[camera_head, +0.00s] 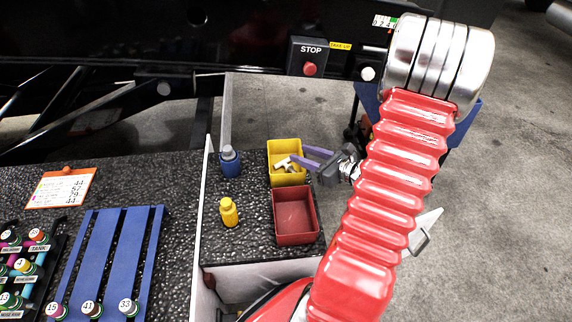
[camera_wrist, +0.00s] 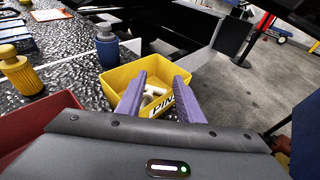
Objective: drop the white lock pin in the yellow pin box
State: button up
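The yellow pin box (camera_head: 287,179) stands on the speckled black top; the wrist view shows it too (camera_wrist: 112,80), with dark lettering on its near wall. The white lock pin (camera_head: 284,163) is inside the yellow box and also shows in the wrist view (camera_wrist: 147,101), below and between the fingers. My gripper (camera_head: 299,155) has two purple fingers, which reach over the box from the right. In the wrist view the fingers (camera_wrist: 160,79) stand apart with nothing held between them. Part of the pin is hidden by the fingers and box wall.
A red bin (camera_head: 295,216) stands just in front of the yellow box. A blue bottle (camera_head: 230,162) and a yellow bottle (camera_head: 229,212) stand to the left. A black panel with a STOP button (camera_head: 310,69) is behind. Blue slats (camera_head: 113,255) lie farther left.

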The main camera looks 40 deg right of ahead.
jog(key=v, duration=1.3)
dwell(0.8)
jog(key=w+a+r+n+g+y, duration=0.25)
jog(key=a+n+g, duration=0.25)
jog(key=a+n, duration=0.45)
jog(key=w+a+r+n+g+y, duration=0.3)
jog(key=a+n, duration=0.4)
jog(key=a, duration=0.6)
jog(key=s+a+r+n+h, duration=0.1)
jog(key=a+r+n+h, duration=0.2)
jog(key=n, duration=0.6)
jog(key=s+a+r+n+g+h, duration=0.1)
jog(key=a+r+n+h, duration=0.3)
jog(key=n, duration=0.5)
jog(key=s+a+r, duration=0.1)
jog(key=a+r, duration=0.1)
jog(key=a, duration=0.1)
jog(key=shift+s+a+r, duration=0.25)
jog(key=shift+a, duration=0.1)
